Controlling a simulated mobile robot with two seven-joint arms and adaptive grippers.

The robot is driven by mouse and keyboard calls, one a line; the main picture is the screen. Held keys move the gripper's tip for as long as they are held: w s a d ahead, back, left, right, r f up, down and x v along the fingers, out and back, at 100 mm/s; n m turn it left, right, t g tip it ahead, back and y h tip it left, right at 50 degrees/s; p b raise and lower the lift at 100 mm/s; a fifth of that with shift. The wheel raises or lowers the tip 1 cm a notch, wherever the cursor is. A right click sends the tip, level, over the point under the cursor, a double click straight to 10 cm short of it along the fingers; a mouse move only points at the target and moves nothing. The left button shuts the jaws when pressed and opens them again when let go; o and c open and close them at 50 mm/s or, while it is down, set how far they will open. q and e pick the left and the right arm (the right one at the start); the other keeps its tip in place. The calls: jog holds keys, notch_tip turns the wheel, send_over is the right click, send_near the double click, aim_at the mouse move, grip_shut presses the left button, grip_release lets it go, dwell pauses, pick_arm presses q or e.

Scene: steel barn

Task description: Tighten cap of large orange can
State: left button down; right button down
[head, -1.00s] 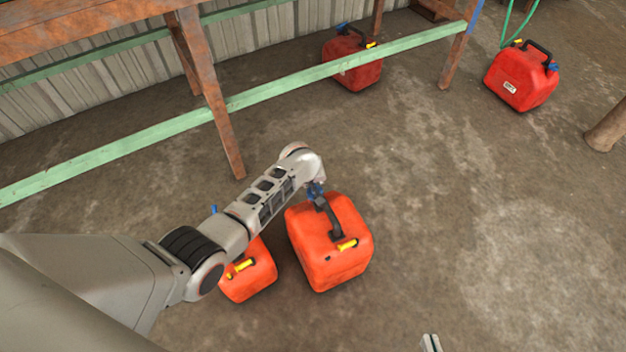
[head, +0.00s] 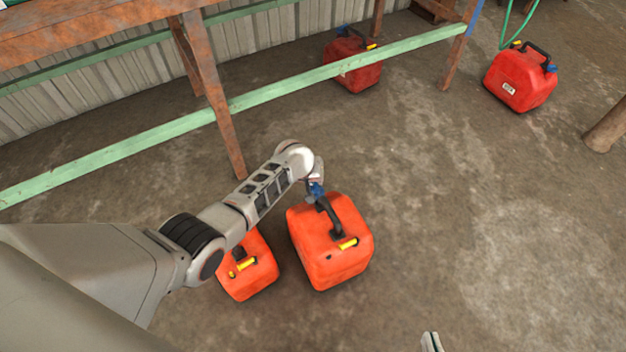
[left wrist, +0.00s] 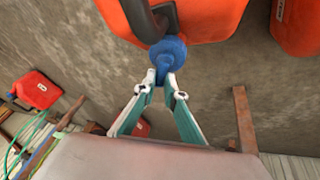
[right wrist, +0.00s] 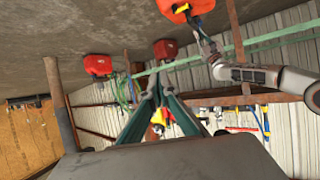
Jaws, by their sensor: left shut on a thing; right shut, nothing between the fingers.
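The large orange can (head: 345,262) stands upright on the floor, with a black handle and a yellow piece on top. Its blue cap (head: 316,190) is at the far end of the handle. My left gripper (left wrist: 161,80) is shut on the blue cap (left wrist: 168,50); in the left wrist view both fingertips meet at the cap's tab. In the head view my left wrist partly hides the cap. My right gripper (head: 431,342) shows only at the bottom edge of the head view. In the right wrist view its fingers (right wrist: 157,90) are together and empty.
A smaller orange can (head: 250,280) stands just left of the large one, partly behind my left arm. Two red cans, one under the green rail (head: 352,75) and one at the upper right (head: 520,82), stand farther off. A wooden post (head: 608,128) is at right. Floor right of the can is clear.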

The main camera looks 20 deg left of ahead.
pick_arm(q)
jog(key=m, duration=0.1)
jog(key=m+h, duration=0.1)
jog(key=shift+d+f+m, duration=0.1)
jog(key=shift+d+m, duration=0.15)
jog(key=shift+m, duration=0.15)
jog(key=m, duration=0.1)
jog(key=m+g+h, duration=0.1)
jog(key=shift+d+f+m, duration=0.2)
jog(key=shift+d+m, duration=0.1)
jog(key=shift+m, duration=0.1)
jog(key=m, duration=0.1)
jog(key=m+h+b, duration=0.1)
jog(key=shift+s+d+f+m+g, duration=0.1)
jog(key=shift+d+m+g, duration=0.2)
jog(key=shift+g, duration=0.1)
jog(key=m, duration=0.1)
jog(key=m+g+h+b, duration=0.1)
jog(key=m, duration=0.1)
jog(key=shift+s+d+b, duration=0.1)
jog(key=shift+d+b, duration=0.15)
jog(key=shift+b, duration=0.05)
jog(key=shift+m, duration=0.6)
pick_arm(e)
jog(key=shift+a+r+m+y, duration=0.2)
jog(key=shift+a+m, duration=0.15)
jog(key=shift+a, duration=0.25)
jog(key=shift+a+r+m+y, duration=0.1)
jog(key=shift+a+r+m, duration=0.1)
jog(key=shift+a+m, duration=0.3)
